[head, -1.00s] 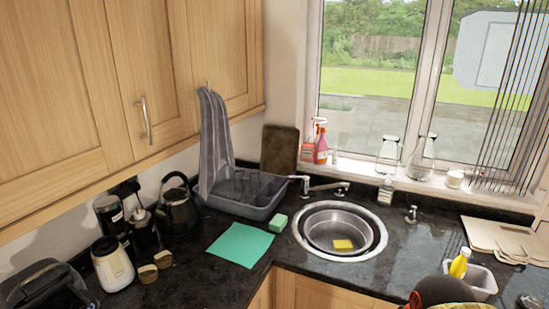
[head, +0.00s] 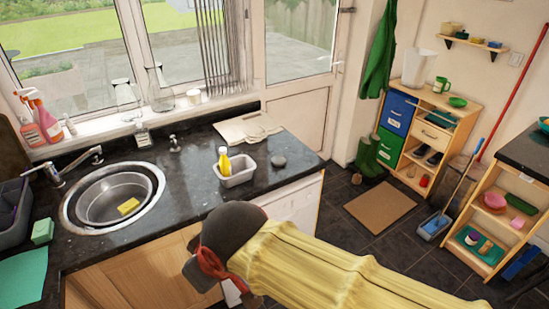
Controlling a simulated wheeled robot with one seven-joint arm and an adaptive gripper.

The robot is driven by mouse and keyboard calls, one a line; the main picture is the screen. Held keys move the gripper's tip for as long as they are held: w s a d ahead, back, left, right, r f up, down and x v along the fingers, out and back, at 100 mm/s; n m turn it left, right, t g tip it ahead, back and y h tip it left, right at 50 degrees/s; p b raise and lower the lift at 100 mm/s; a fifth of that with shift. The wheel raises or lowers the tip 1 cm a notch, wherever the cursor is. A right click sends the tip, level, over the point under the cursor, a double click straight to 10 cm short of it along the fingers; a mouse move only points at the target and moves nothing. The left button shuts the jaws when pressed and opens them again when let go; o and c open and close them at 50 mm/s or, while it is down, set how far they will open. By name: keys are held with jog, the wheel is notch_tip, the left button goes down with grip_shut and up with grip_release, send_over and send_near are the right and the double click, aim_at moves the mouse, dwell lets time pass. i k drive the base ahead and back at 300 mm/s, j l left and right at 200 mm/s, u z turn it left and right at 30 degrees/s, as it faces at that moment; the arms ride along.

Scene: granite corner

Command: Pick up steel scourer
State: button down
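A small grey rounded lump (head: 278,160), which looks like the steel scourer, lies on the dark granite counter (head: 300,144) near its right end. It sits just right of a white tub (head: 235,172) holding a yellow bottle (head: 224,161). It is small in the picture, so its texture is not clear. My arm, in a yellow cover with a dark rounded joint and a red band, crosses the lower middle in front of the counter. My gripper's fingers do not show, and nothing of mine touches the lump.
A sink (head: 113,199) with a yellow sponge (head: 129,206) is at left. Glass vessels stand on the windowsill.

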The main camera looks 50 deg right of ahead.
aim_at(279, 160)
jog(key=z, duration=1.6)
jog(key=i+j+z, duration=0.3)
jog(key=i+j, duration=0.25)
jog(key=j, duration=0.1)
